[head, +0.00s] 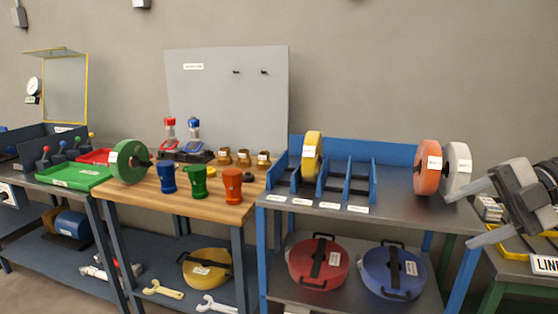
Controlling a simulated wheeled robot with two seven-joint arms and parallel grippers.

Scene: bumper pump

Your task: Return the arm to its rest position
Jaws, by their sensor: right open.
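My right gripper (459,220) shows at the right edge of the head view. Its two grey fingers are spread apart and point left, with nothing between them. It is in front of the right end of the grey table. The orange disc (427,167) and the white disc (457,168) stand upright just beyond its upper finger; I cannot tell how close. My left gripper is not in view.
A yellow disc (311,158) stands in the blue slotted rack (362,183). Red (318,262) and blue (393,271) round cases lie on the lower shelf. The grey tabletop's front middle is clear.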

